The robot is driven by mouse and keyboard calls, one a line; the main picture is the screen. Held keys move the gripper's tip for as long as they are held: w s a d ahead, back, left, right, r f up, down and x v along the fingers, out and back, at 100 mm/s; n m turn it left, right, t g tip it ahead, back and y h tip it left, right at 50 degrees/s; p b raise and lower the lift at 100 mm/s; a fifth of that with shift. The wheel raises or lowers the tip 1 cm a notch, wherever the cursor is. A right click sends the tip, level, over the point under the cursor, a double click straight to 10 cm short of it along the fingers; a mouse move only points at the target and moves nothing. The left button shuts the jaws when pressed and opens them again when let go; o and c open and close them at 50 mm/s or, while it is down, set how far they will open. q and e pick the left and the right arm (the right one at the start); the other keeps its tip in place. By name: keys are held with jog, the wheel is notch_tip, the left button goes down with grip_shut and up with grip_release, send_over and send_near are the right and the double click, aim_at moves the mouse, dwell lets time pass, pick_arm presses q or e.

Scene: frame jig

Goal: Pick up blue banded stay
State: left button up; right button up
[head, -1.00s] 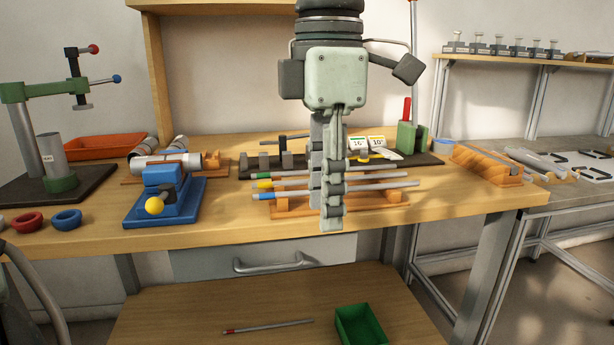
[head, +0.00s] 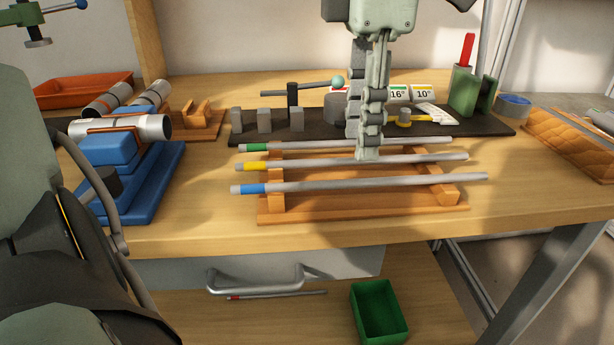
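The blue banded stay (head: 370,184) is a grey rod with a blue band near its left end. It lies across the front of an orange wooden rack (head: 360,212) on the bench. A yellow banded stay (head: 310,164) and a green banded stay (head: 310,146) lie behind it, roughly parallel. My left gripper (head: 367,155) points down over the rack from above. Its fingertips show in front of the yellow and green stays, just behind the blue one in the picture. The fingers overlap, so their gap is hidden. The blue stay looks clear of the fingers. My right gripper is not in view.
A blue fixture (head: 150,190) stands left of the rack. A dark board (head: 320,125) with grey blocks lies behind. An orange block (head: 575,145) sits at the right. Below are a drawer handle (head: 255,285), a red banded stay (head: 280,295) and a green bin (head: 380,315).

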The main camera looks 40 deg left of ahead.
aim_at(351, 180)
pick_arm(q)
jog(key=f, duration=0.2)
jog(key=a+f, duration=0.1)
jog(key=f, duration=0.1)
jog(key=shift+f, duration=0.4)
jog(key=shift+d+f, duration=0.1)
jog(key=shift+f, duration=0.5)
grip_shut()
